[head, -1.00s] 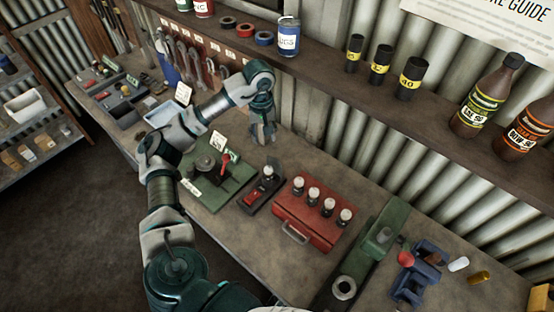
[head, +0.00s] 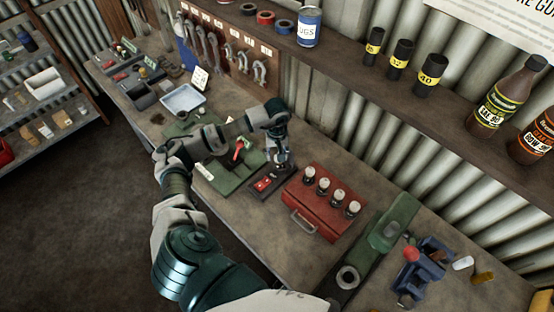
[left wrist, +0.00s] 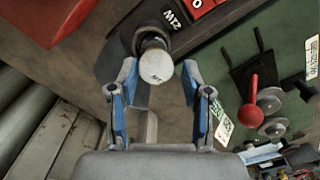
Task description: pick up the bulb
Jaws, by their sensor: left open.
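A bulb (left wrist: 155,66) with a pale round top stands on a black holder (left wrist: 180,35) with a red part in the left wrist view. In the head view the black holder (head: 262,186) lies on the bench, and my gripper hides the bulb. My left gripper (head: 281,158) is open just over the holder's far end. In the left wrist view its blue-padded fingertips (left wrist: 158,72) are to either side of the bulb, which is nearer the left finger. I cannot tell whether they touch it. My right gripper is not in view.
A red box (head: 322,215) with several bulbs in its top stands right of the holder. A green board (head: 222,178) with a red-knobbed lever lies to the left. A green tool (head: 375,250) and blue vise (head: 425,265) are further right. A shelf runs along the wall.

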